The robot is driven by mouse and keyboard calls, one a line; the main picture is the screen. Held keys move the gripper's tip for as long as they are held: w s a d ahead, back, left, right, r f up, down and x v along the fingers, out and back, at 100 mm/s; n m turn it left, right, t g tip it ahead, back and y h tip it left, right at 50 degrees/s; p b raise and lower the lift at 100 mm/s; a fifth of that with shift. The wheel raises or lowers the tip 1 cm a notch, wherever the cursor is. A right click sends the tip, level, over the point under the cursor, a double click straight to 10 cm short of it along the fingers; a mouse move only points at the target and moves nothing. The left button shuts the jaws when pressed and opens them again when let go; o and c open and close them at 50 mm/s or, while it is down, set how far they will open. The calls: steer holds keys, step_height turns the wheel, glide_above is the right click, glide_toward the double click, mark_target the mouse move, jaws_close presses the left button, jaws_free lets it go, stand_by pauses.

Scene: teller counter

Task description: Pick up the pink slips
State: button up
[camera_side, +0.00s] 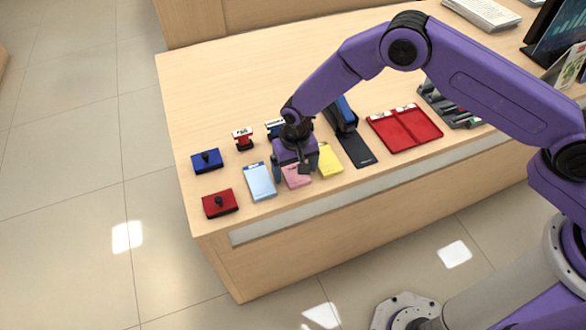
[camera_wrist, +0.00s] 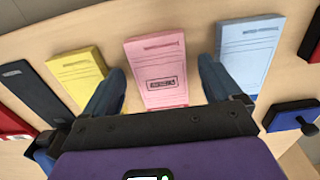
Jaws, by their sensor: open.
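The pink slips (camera_side: 297,181) are a small pad on the counter, between the light blue pad and the yellow pad. In the wrist view the pink slips (camera_wrist: 158,62) show printed lines and a dark stamped box, with their near end cut off by my gripper. My gripper (camera_side: 296,173) is over the pad, pointing down. In the wrist view my gripper (camera_wrist: 160,82) is open, with one blue finger on each side of the pink slips and nothing held. I cannot tell how far above the counter the fingertips are.
The yellow pad (camera_side: 329,160) and light blue pad (camera_side: 259,181) stand close on either side. A red ink pad (camera_side: 220,203), blue ink pad (camera_side: 206,160), stamps (camera_side: 243,139), a dark mat (camera_side: 357,150) and a red tray (camera_side: 405,129) lie around. The counter's far left is bare.

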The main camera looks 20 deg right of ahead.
steer(key=c, duration=1.2)
steer(key=shift+r, duration=0.15)
